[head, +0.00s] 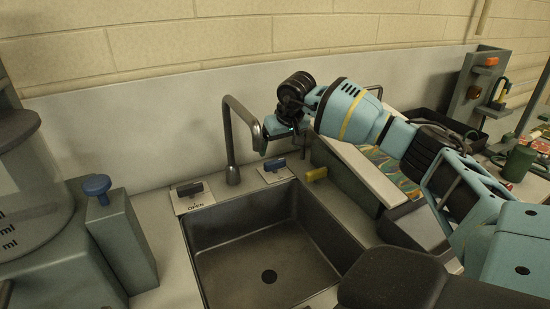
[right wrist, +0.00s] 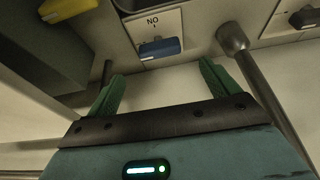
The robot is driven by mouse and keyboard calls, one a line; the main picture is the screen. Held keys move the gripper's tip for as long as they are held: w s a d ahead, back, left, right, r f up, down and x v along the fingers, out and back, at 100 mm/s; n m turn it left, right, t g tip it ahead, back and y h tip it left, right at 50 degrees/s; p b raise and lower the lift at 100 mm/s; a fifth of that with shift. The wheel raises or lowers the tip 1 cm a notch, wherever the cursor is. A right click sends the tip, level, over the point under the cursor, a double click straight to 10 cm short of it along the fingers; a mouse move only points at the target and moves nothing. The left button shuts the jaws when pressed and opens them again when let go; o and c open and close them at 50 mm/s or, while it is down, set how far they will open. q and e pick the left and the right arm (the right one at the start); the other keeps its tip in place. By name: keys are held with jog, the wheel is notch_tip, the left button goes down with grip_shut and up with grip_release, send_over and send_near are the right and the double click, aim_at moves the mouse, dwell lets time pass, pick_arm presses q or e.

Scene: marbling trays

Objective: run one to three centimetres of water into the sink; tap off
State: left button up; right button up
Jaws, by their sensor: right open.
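The grey metal sink (head: 215,238) is in the middle of the head view. A black lever (head: 190,189) is on a plate marked OPEN. My right gripper (head: 268,146) is open and empty, above and behind the blue lever, close to the spout. My left gripper is out of view.
A yellow handle (head: 316,174) is at the sink's back right corner. A grey post with a blue knob (head: 97,185) stands left. A tilted tray (head: 365,165) with coloured patterns is behind my right arm. The tap's post (right wrist: 232,40) is close to my right gripper.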

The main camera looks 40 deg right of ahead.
aim_at(275, 161)
jog(key=x, duration=0.6)
jog(key=shift+f, duration=0.1)
jog(key=shift+w+f, duration=0.25)
jog(key=shift+f, duration=0.15)
jog(key=shift+d, duration=0.1)
jog(key=c, duration=1)
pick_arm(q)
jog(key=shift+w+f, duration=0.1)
